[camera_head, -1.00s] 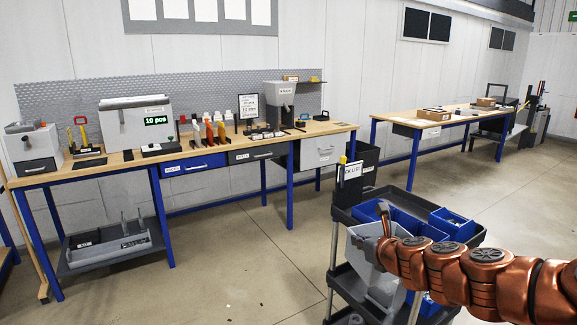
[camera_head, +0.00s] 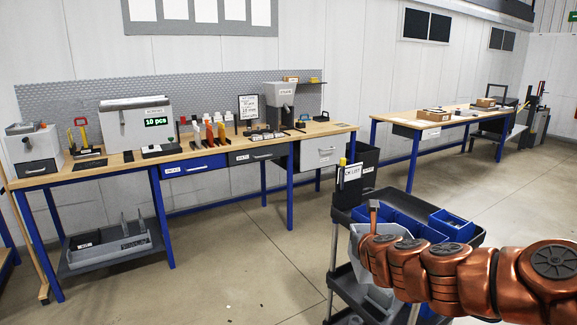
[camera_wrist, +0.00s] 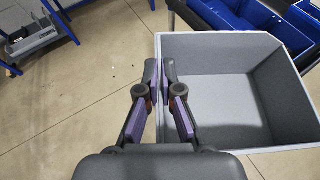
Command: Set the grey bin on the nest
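The grey bin (camera_wrist: 215,95) is open-topped and empty in the wrist view. My gripper (camera_wrist: 160,68) has one finger on each side of the bin's left wall and looks closed on it. In the head view, the bin (camera_head: 355,245) is in front of the cart, partly hidden behind my copper-coloured arm. My gripper (camera_head: 374,212) is mostly hidden there. Floor shows beside the bin in the wrist view. I cannot tell for certain which thing is the nest; a dark flat pad (camera_head: 90,163) lies on the left workbench.
The dark cart (camera_head: 345,216) carries blue bins (camera_head: 450,225) and a pick-list sign (camera_head: 351,174). The long workbench (camera_head: 225,155) holds a scale-like box (camera_head: 135,125), a hopper (camera_head: 280,97) and small parts. A second bench (camera_head: 450,118) stands right. The floor between is clear.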

